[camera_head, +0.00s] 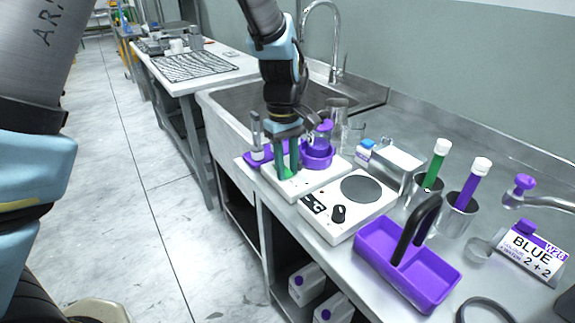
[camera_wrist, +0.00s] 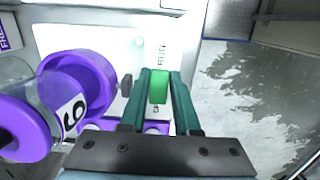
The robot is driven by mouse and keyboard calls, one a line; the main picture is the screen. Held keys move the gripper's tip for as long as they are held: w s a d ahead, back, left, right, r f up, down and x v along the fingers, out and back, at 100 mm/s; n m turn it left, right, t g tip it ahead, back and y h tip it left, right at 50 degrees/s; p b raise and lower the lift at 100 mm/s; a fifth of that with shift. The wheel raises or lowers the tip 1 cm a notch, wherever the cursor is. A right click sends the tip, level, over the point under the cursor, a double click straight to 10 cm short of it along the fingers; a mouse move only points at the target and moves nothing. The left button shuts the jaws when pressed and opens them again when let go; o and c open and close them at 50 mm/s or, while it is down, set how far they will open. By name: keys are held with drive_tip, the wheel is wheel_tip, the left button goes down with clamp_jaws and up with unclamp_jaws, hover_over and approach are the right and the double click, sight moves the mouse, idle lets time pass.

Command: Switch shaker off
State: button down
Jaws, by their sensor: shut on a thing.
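The white shaker (camera_head: 322,181) stands on the steel counter by the sink. A purple round holder (camera_head: 318,158) on it carries a clear, purple-capped vessel (camera_head: 324,132). My gripper (camera_head: 287,172) points down at the panel's left part. In the wrist view, its green fingers (camera_wrist: 159,85) are shut on a green switch (camera_wrist: 159,88) below the RUN label. The fingers partly hide the switch.
A hot plate (camera_head: 347,211) with a black knob stands just right of the shaker. Further right are a purple tray (camera_head: 375,238), steel cups with capped tubes, and a BLUE sign (camera_head: 530,253). The sink (camera_head: 235,97) lies behind; open floor (camera_head: 130,200) is at left.

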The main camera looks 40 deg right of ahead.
drive_tip(key=shift+w+r+g+p, duration=0.1)
drive_tip(key=shift+w+g+p, duration=0.15)
drive_tip(key=shift+g+p, duration=0.45)
drive_tip(key=shift+w+r+g+p, duration=0.1)
drive_tip(key=shift+w+g+p, duration=0.15)
drive_tip(key=shift+g, duration=0.85)
drive_tip(key=c, duration=0.6)
unclamp_jaws()
drive_tip(key=shift+c, duration=0.2)
drive_tip(key=b+v, duration=0.2)
drive_tip(key=v, duration=0.8)
drive_tip(key=shift+r, duration=0.35)
drive_tip(key=shift+w+d, duration=0.1)
drive_tip(key=shift+w, duration=0.05)
